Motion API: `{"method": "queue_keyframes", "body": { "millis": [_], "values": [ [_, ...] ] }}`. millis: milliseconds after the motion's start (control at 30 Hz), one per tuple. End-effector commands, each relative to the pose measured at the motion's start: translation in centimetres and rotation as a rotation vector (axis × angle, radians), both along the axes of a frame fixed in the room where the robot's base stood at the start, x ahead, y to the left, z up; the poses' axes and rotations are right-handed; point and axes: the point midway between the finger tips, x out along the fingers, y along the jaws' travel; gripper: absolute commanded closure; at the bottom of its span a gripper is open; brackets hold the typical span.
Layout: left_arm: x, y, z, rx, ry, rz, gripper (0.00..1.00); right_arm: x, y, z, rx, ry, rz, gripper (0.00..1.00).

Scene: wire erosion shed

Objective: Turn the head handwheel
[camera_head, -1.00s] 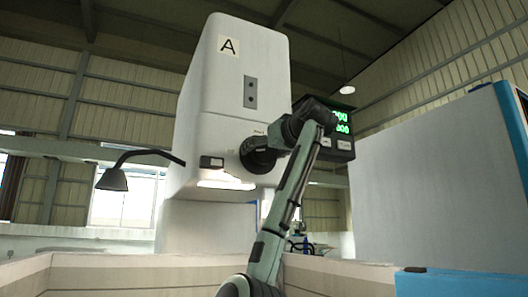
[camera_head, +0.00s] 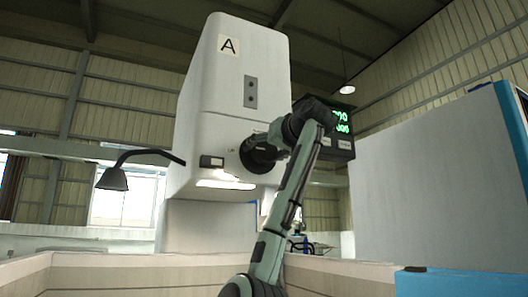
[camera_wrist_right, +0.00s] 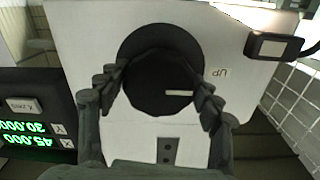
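The head handwheel (camera_wrist_right: 160,80) is a black round knob with a pale mark, in front of a wider dark disc on the white machine head. In the wrist view, the fingers of my right gripper (camera_wrist_right: 162,88) lie along both sides of the knob and appear to touch it. In the head view, the handwheel (camera_head: 257,154) shows on the lower right of the white machine head (camera_head: 235,90), marked A. My right wrist partly covers it, and the fingertips are hard to make out there. My left gripper is in neither view.
A dark readout box with green digits (camera_head: 340,122) stands right behind my right wrist; it also shows in the wrist view (camera_wrist_right: 35,130). A lamp (camera_head: 112,178) hangs at left. A large grey cabinet (camera_head: 430,175) stands at right. Pale tank walls (camera_head: 130,272) run below.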

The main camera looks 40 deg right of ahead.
Motion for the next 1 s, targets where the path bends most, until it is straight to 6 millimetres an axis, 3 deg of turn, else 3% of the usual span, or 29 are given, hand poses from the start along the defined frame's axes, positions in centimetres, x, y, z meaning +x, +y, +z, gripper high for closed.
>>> {"method": "queue_keyframes", "body": {
  "millis": [100, 467, 567, 1000],
  "values": [
    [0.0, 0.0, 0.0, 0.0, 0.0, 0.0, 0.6, 0.0, 0.0, 0.0, -0.001, 0.0, 0.0, 0.18],
    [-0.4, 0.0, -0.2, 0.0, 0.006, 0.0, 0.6, -0.4, 0.1, 0.0, -0.003, 0.0, 0.0, 0.18],
    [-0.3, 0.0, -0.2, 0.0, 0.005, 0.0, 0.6, -1.4, 0.4, 0.1, -0.004, -0.002, -0.002, 0.18],
    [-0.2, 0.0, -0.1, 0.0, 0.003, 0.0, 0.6, -9.7, 3.0, 0.1, -0.003, -0.003, -0.002, 0.18]
  ]
}}
